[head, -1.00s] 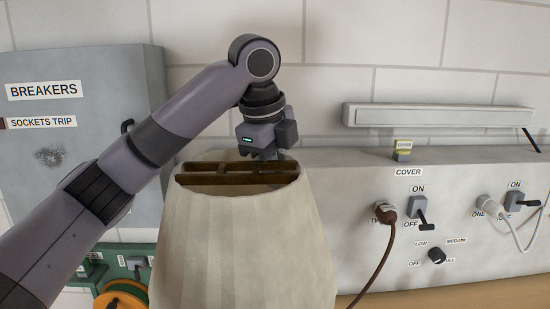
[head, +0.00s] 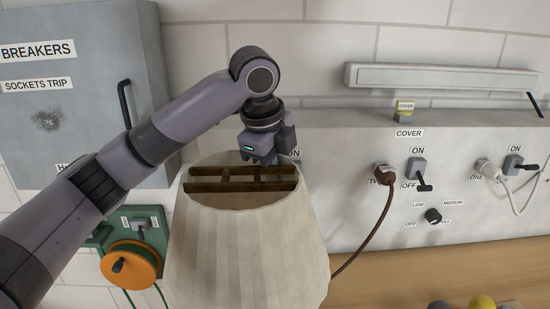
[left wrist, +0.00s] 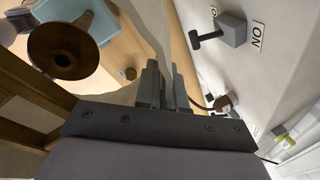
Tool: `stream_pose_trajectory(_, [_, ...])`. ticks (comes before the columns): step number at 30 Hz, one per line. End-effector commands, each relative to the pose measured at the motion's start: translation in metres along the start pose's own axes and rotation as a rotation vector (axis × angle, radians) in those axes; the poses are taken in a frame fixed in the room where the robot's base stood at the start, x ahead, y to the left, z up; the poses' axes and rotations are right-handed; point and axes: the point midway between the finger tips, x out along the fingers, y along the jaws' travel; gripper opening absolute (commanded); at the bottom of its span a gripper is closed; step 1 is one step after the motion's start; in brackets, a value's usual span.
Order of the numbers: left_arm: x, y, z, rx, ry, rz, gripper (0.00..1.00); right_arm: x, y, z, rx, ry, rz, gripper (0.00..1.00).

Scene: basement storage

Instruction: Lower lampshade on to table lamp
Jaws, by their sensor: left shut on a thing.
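The lampshade (head: 245,250) is cream, ribbed and wider at the bottom, with brown crossbars (head: 240,187) inside its open top. In the head view it stands at the centre, nearly upright, and its lower edge is out of frame. My left gripper (head: 272,160) is at the far side of its top rim, shut on it from above. In the left wrist view the fingers (left wrist: 166,85) reach down at the shade's wall. A dark brown round part above a pale blue block (left wrist: 65,48), seen there beside a crossbar, is probably the table lamp. The shade hides the lamp in the head view.
A grey panel (head: 360,220) with switches, plugs and a brown cable stands behind the shade. A grey breaker box (head: 80,120) and an orange reel (head: 132,264) are at the left.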

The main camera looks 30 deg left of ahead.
Motion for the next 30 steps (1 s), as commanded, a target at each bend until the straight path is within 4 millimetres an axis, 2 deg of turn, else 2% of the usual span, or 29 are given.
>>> stream_pose_trajectory(21, [0.056, 0.017, -0.001, 0.0, 0.001, 0.001, 0.0, 0.001, 0.0, 0.001, 0.0, 0.001, 0.0, 0.43])
stream_pose_trajectory(30, [0.071, 0.022, 0.0, 0.0, 0.0, 0.0, 0.0, 0.003, 0.0, 0.003, 0.0, 0.001, 0.0, 0.43])
